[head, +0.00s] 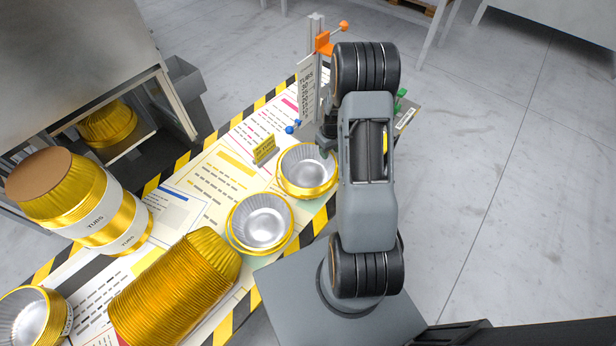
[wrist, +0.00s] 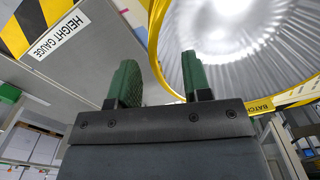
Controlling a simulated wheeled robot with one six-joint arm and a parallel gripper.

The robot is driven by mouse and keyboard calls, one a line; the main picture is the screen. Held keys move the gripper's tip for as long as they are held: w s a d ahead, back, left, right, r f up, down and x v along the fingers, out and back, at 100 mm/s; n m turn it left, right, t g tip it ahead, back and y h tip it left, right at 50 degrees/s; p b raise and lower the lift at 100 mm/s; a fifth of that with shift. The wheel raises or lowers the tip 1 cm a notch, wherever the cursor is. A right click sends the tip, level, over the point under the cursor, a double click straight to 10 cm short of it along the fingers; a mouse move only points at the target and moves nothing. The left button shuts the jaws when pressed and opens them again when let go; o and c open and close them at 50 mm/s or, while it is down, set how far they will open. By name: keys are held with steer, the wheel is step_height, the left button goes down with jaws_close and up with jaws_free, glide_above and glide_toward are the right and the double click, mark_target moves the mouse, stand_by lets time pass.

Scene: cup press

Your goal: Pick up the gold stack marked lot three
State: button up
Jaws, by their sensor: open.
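No lot three marking is readable in either view, so I cannot tell which gold stack bears it. A gold-rimmed, silver-lined tub stack (head: 308,170) stands upright near my arm. Another such stack (head: 262,222) stands just left of it. A long gold stack (head: 175,290) lies on its side at the front. Gold stacks with white TUBS bands (head: 72,195) stand at the left, and one more stack (head: 30,318) is at the bottom left. My gripper (wrist: 160,85) is open and empty, its green fingers beside a gold-rimmed tub (wrist: 235,50). My arm hides most of it in the head view.
A height gauge post (head: 312,75) with an orange slider stands behind; its labelled plate (wrist: 75,45) shows in the wrist view. A yellow sign (head: 264,149) stands beside the near tub stack. A grey machine holding a gold tub (head: 107,124) is at the left. Floor at right is clear.

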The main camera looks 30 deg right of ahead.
mark_target(330, 153)
steer(key=shift+f, duration=1.7)
steer(key=shift+c, duration=0.3)
jaws_close()
